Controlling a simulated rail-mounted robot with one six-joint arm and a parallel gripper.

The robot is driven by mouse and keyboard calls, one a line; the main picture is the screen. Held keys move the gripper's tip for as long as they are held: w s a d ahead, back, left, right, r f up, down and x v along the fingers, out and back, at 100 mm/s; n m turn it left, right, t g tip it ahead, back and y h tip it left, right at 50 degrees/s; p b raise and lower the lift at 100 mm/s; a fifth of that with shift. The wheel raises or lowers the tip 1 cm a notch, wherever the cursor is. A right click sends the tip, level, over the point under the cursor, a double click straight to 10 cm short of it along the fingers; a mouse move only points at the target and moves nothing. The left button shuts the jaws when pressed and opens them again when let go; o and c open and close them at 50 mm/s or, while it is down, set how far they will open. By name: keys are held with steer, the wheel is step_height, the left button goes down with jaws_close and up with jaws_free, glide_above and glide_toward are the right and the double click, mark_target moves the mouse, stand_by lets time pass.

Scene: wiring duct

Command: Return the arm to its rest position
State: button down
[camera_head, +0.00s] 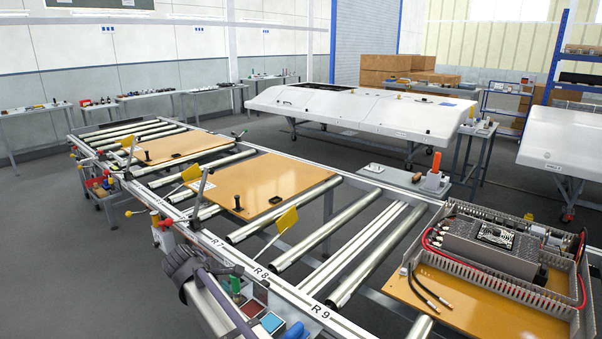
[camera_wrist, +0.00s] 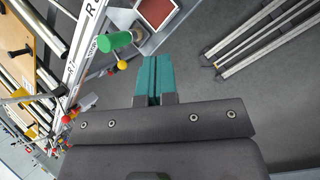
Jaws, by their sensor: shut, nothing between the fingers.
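My gripper (camera_wrist: 154,62) shows in the wrist view with its two teal fingers side by side and touching. Nothing is held between them. The fingers point toward the grey floor and the edge of a roller conveyor, close below a green handle (camera_wrist: 115,41) and a red-topped box (camera_wrist: 155,12) in the picture. How far the fingertips are from these I cannot tell. I cannot clearly make out my gripper in the head view.
The roller conveyor (camera_head: 228,244) carries wooden boards (camera_head: 262,183) and, at right, a board with a wiring duct (camera_head: 497,285). Yellow flags (camera_head: 287,219) and levers stand along its rail. A white casing (camera_head: 370,112) stands behind. Grey floor (camera_head: 55,235) at left is open.

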steer(key=s+d+m+g+y, duration=0.1)
steer(key=s+d+m, duration=0.4)
steer(key=d, duration=0.9)
steer(key=s+d+m+g+y+p, duration=0.1)
steer(key=s+d+m, duration=0.5)
steer(key=d, duration=0.8)
steer(key=s+d+m+g+y+p, duration=0.1)
steer(key=s+d+m+g+y, duration=0.1)
steer(key=s+d+m, duration=0.4)
steer(key=d+m+g, duration=0.1)
steer(key=d+m, duration=0.2)
steer(key=d, duration=0.4)
steer(key=shift+s+d+f, duration=0.2)
steer(key=shift+s+d, duration=0.05)
steer(key=shift+d, duration=0.15)
